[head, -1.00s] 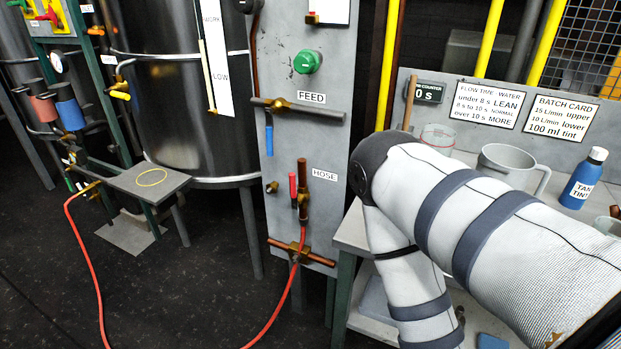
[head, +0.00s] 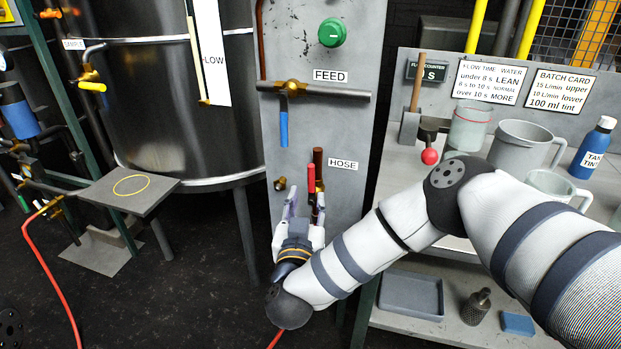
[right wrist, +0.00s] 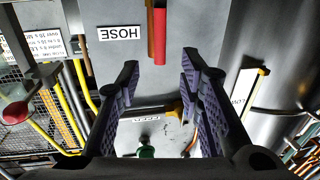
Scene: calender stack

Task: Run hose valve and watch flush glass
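The hose valve has a red lever (head: 311,178) beside a copper pipe on the grey panel, next to the HOSE label (head: 343,164). My right gripper (head: 305,205) is at the lower end of the lever, fingers up and apart. In the right wrist view, inverted, the open gripper (right wrist: 160,68) has the red lever (right wrist: 159,35) near its fingertips, nothing clamped. The red hose (head: 55,280) runs down at left; its valve end is hidden behind my arm. A clear glass vessel (head: 468,127) stands on the right bench; I cannot tell if it is the flush glass. My left gripper is not in view.
The FEED valve's blue lever (head: 283,122) hangs above. A small platform (head: 105,195) stands left. The floor (head: 170,310) is clear.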

